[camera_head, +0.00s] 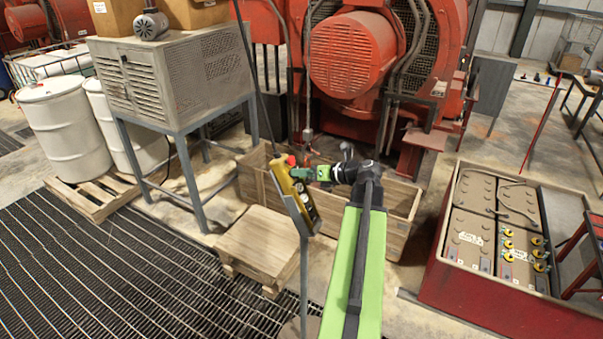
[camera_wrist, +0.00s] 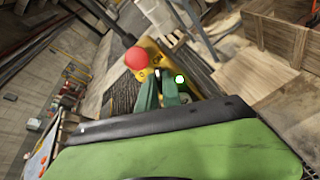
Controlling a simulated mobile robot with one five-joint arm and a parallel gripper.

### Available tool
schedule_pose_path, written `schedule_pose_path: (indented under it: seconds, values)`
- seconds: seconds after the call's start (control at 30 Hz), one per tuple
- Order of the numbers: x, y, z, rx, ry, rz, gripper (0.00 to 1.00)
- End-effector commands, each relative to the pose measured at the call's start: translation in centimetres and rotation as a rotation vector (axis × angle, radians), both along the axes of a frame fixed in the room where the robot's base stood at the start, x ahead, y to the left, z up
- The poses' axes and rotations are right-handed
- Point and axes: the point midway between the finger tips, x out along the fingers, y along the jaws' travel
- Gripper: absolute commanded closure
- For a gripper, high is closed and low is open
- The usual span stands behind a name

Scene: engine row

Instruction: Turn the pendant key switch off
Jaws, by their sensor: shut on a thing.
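The yellow pendant (camera_head: 295,196) stands tilted on a grey post in the middle of the head view, with a red mushroom button at its top end. In the wrist view the pendant (camera_wrist: 155,60) shows its red button (camera_wrist: 137,58) and a bright round lamp (camera_wrist: 180,79). My gripper (camera_head: 298,173) reaches the pendant's face from the right, just below the red button. In the wrist view its green fingers (camera_wrist: 163,82) are shut on a small part, seemingly the key switch. The fingers hide most of the key, so its turned position cannot be told.
A wooden crate (camera_head: 400,235) lies behind my arm, and a wooden pallet box (camera_head: 262,240) stands left of the post. A grey cabinet on legs (camera_head: 175,80) is at left. A red battery box (camera_head: 480,305) is at right. Floor grating lies at front left.

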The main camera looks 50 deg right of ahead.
Motion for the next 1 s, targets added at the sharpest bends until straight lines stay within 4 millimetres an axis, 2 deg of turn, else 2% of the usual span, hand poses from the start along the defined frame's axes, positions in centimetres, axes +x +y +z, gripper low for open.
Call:
schedule_pose_path:
  seconds: [0.17, 0.2, 0.53, 1.0]
  values:
    - [-0.02, -0.01, -0.01, 0.0, 0.0, 0.0, 1.0]
    - [0.07, -0.51, -0.01, 0.0, 0.0, 0.0, 1.0]
    - [-0.15, -0.2, -0.03, -0.057, -0.016, 0.025, 1.0]
    - [-0.13, -0.24, -0.06, -0.393, -0.108, 0.189, 1.0]
